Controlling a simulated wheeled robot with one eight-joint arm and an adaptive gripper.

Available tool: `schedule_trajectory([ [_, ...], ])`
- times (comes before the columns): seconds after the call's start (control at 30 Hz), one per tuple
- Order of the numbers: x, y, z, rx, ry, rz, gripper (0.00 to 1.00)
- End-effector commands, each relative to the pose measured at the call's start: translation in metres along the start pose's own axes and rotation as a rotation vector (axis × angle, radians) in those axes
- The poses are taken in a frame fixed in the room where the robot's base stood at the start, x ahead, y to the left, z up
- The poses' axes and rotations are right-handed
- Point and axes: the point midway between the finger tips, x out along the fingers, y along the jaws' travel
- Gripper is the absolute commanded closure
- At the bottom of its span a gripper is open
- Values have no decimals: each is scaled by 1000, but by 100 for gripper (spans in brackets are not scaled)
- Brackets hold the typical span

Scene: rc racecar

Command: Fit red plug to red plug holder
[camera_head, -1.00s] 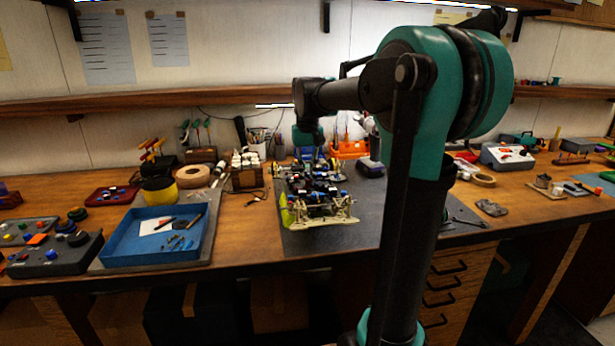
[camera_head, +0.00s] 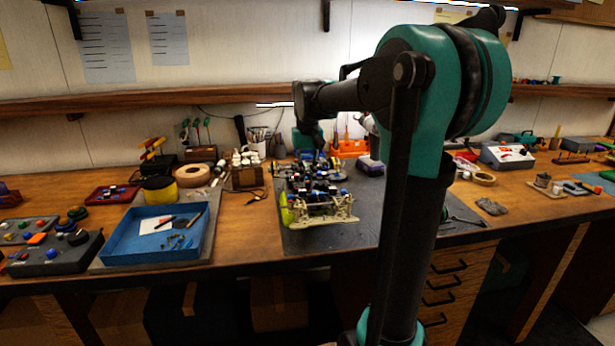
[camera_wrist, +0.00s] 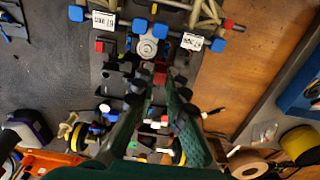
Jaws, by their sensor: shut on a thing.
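In the wrist view my gripper (camera_wrist: 160,88) reaches over the RC car chassis (camera_wrist: 118,68), with its two teal-and-black fingers either side of a small red plug (camera_wrist: 160,76). The fingers are shut on the plug, which is just above or at the chassis; I cannot tell whether it touches. I cannot clearly make out the red plug holder; parts of the chassis are hidden by the fingers. In the head view the car (camera_head: 318,190) lies on the dark mat, and my gripper is small and mostly lost against the car's far end.
A grey mat (camera_head: 300,240) lies under the car. A blue tray (camera_head: 150,250) with small tools stands at left.

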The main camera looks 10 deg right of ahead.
Motion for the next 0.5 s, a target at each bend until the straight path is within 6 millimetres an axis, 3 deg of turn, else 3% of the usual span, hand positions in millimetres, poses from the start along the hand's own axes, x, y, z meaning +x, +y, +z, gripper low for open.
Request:
schedule_trajectory([
  [0.5, 12, 0, 0, 0, 0, 0, 100],
])
